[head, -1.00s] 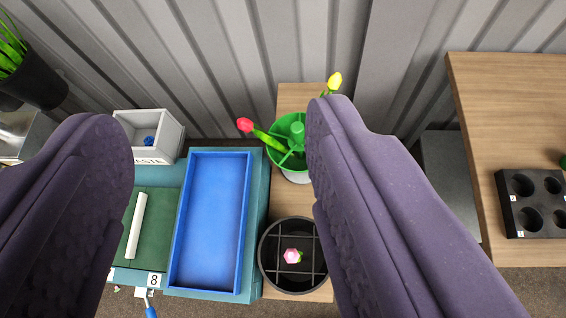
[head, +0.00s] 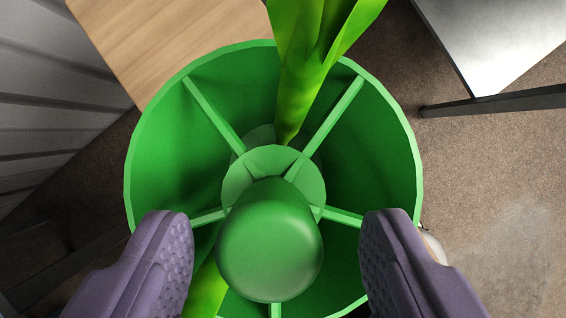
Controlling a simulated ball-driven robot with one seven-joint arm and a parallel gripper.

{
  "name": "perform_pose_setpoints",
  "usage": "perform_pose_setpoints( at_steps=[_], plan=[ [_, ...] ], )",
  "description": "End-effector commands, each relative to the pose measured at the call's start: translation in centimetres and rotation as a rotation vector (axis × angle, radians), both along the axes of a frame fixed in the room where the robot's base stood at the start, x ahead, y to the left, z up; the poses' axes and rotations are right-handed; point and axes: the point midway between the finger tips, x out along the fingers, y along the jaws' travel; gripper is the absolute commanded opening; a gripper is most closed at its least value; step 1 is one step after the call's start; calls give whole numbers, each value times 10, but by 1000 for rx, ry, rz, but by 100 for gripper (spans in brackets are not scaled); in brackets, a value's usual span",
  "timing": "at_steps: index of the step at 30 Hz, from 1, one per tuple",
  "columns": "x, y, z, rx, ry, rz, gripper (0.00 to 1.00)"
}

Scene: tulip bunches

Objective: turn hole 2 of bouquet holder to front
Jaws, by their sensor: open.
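The green bouquet holder (head: 138,165) fills the middle of the view, seen from above. Spokes divide it into several holes around a central hub with a rounded green knob (head: 270,245). A green tulip stem with leaves (head: 310,60) stands in the top hole. Another green stem (head: 206,290) shows in the lower left hole, partly hidden by a finger. No hole numbers are readable. My gripper (head: 277,262) is open, with one purple finger on each side of the knob and visible gaps between. The fingers cover parts of the holder's lower rim.
A wooden table top (head: 165,35) lies behind the holder at upper left. A grey table (head: 495,40) with a dark leg is at upper right. The corrugated wall (head: 45,100) is at far left. Speckled floor shows at right.

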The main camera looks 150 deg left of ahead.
Motion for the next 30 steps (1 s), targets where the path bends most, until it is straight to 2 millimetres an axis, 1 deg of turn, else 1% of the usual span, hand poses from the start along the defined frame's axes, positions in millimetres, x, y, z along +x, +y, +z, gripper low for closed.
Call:
perform_pose_setpoints(
  at_steps=[1,6,14,15,20,21,22,30],
  plan=[
    [2,-2,-8,0,2,1,60],
    [7,-5,-20,0,-1,0,60],
    [8,-5,-21,1,-2,2,60],
    [8,-5,-21,1,-2,2,51],
    [8,-5,-21,1,-2,2,14],
    [8,-5,-21,1,-2,2,5],
    [7,-5,-21,1,-1,2,0],
    [7,-5,-21,1,0,6,0]
  ],
)
